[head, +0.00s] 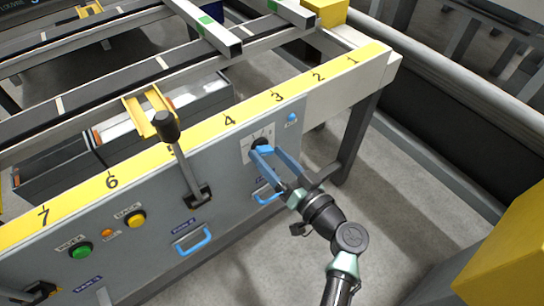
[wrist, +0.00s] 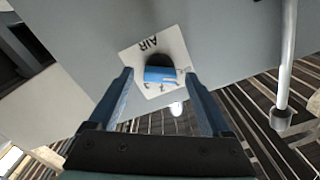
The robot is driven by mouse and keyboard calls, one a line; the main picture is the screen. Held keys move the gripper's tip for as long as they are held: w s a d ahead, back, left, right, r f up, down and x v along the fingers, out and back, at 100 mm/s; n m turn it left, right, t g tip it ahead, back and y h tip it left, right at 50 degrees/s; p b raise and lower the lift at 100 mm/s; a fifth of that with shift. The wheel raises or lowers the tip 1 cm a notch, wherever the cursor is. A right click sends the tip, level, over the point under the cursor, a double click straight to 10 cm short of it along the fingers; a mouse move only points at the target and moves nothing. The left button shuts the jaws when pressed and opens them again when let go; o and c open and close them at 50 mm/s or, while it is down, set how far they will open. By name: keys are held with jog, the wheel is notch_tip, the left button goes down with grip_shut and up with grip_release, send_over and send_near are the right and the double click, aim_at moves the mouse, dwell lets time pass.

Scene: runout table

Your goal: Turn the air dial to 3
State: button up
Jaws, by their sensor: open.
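The air dial (wrist: 157,60) is a dark round knob with a blue bar across it, on a white plate (wrist: 135,57) marked AIR. In the head view the dial (head: 258,142) is on the grey front panel below the yellow number strip, partly covered by my fingers. My gripper (head: 264,152) is open, its two blue fingers pointing at the panel. In the wrist view my gripper (wrist: 158,73) has one finger on each side of the dial, with gaps visible; I cannot tell whether they touch it. The plate's scale marks are partly hidden, so the setting is unreadable.
A black-knobbed lever (head: 180,155) stands left of the dial. Blue drawer handles (head: 193,241) stick out below. A green button (head: 80,250) and a yellow button (head: 135,220) are further left. A small blue button (head: 292,117) is right of the dial. Floor to the right is clear.

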jog(key=shift+c, duration=0.3)
grip_shut()
jog(key=m, duration=0.5)
jog(key=shift+m, duration=0.3)
jog(key=m+p, duration=0.2)
jog(key=m, duration=0.4)
jog(key=m+p, duration=0.3)
jog(key=m, duration=0.3)
jog(key=shift+r+m, duration=0.1)
jog(key=shift+m, duration=0.2)
jog(key=m+p, duration=0.2)
jog(key=m, duration=0.3)
jog(key=shift+p, duration=0.4)
jog(key=shift+m, duration=0.4)
